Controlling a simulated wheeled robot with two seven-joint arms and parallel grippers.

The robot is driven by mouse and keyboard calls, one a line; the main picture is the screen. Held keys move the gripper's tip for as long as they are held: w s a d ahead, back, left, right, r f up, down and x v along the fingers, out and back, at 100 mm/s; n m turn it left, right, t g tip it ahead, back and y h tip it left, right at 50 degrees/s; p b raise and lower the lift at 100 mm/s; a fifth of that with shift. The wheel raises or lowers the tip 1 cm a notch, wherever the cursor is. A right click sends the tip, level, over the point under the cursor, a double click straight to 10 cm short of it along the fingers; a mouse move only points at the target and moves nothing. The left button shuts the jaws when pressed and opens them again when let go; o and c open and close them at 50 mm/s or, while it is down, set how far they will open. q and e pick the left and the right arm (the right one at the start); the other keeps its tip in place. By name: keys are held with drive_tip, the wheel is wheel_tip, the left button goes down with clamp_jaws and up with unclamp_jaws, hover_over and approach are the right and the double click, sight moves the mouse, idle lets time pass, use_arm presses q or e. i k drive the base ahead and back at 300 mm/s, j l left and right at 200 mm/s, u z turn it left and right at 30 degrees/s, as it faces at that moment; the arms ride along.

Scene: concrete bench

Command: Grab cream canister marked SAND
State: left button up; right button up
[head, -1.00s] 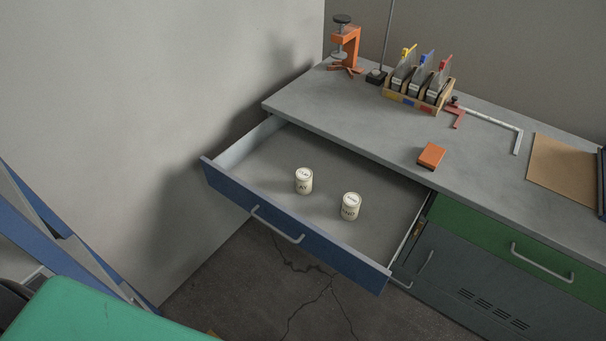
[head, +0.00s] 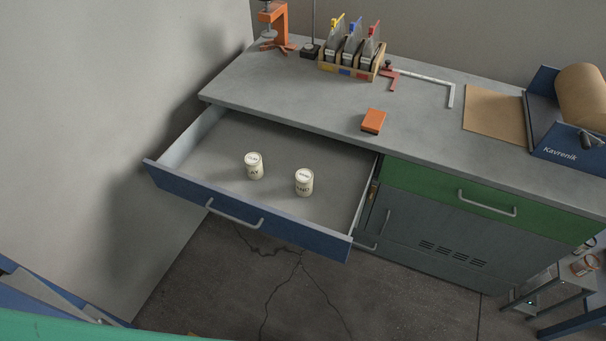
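Two small cream canisters stand upright and apart in the open blue-fronted drawer (head: 215,200). The right canister (head: 304,183) has a dark label that looks like SAND, though the small print is hard to read. The left canister (head: 254,167) has a different short label that seems to end in AY. Both have pale lids with writing on top. Neither of my grippers is in view, and nothing touches the canisters.
The bench top (head: 290,88) overhangs the drawer's back. On it are an orange block (head: 373,121), a wooden rack (head: 352,67), an orange clamp (head: 273,28) and a paper roll (head: 581,96). A green drawer (head: 440,190) is shut. A wall flanks the left.

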sight(304, 177)
drive_tip(key=i+l+u, duration=0.2)
drive_tip(key=l, duration=0.35)
drive_tip(key=l+u, duration=0.2)
drive_tip(key=l, duration=0.3)
drive_tip(key=i+l+u, duration=0.2)
drive_tip(key=l, duration=0.35)
drive_tip(key=k, duration=0.1)
